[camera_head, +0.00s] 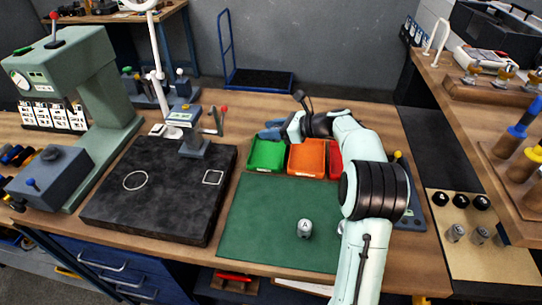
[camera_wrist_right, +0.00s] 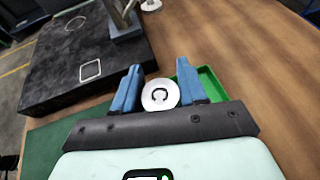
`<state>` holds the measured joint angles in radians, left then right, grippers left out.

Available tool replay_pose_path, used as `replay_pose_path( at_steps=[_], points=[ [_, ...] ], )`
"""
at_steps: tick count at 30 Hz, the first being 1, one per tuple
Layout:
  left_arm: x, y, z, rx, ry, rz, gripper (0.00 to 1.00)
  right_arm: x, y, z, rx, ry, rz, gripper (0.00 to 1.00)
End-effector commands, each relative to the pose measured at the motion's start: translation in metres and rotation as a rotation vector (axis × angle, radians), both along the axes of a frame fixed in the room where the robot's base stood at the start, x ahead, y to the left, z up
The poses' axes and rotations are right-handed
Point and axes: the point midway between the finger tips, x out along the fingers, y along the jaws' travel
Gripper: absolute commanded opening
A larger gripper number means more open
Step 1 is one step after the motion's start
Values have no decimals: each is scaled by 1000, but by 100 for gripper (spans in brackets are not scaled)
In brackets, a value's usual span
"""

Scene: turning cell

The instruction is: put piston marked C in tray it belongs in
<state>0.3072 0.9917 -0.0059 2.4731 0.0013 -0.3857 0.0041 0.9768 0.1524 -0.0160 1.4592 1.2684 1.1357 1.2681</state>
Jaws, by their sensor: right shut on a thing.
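The piston marked C (camera_wrist_right: 160,95) shows its round white face with a dark C in the right wrist view. My right gripper (camera_head: 271,131) is shut on it, a blue finger on each side. In the head view the gripper is at the back edge of the green tray (camera_head: 266,155), and the piston cannot be made out there. An orange tray (camera_head: 307,158) and a red tray (camera_head: 335,163), partly hidden by my arm, stand to the right. A piston marked A (camera_head: 305,228) stands on the green mat (camera_head: 262,220). My left gripper is not in view.
A black plate (camera_head: 150,205) with a white circle and square lies to the left, a stand with a lever (camera_head: 193,146) at its back edge. A green press (camera_head: 85,90) stands far left. Metal pistons (camera_head: 456,232) sit on a beige board at right.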

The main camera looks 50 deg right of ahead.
Motion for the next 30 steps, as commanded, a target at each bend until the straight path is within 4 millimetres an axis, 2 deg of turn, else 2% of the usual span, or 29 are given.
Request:
replay_pose_path(
  at_steps=[1, 3, 10, 18, 21, 30],
  points=[
    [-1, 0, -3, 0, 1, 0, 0, 0, 0, -14, 5, 2, -1, 4],
    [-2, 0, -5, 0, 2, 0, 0, 0, 0, -25, 2, 1, 0, 4],
    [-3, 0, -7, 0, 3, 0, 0, 0, 0, -44, 1, 0, 1, 4],
    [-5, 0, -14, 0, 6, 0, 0, 0, 1, -89, 3, 1, 1, 4],
    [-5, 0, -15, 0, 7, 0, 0, 0, 1, -94, 2, -1, 1, 4],
    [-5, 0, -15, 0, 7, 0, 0, 1, 1, -95, -1, -1, 0, 4]
  ],
)
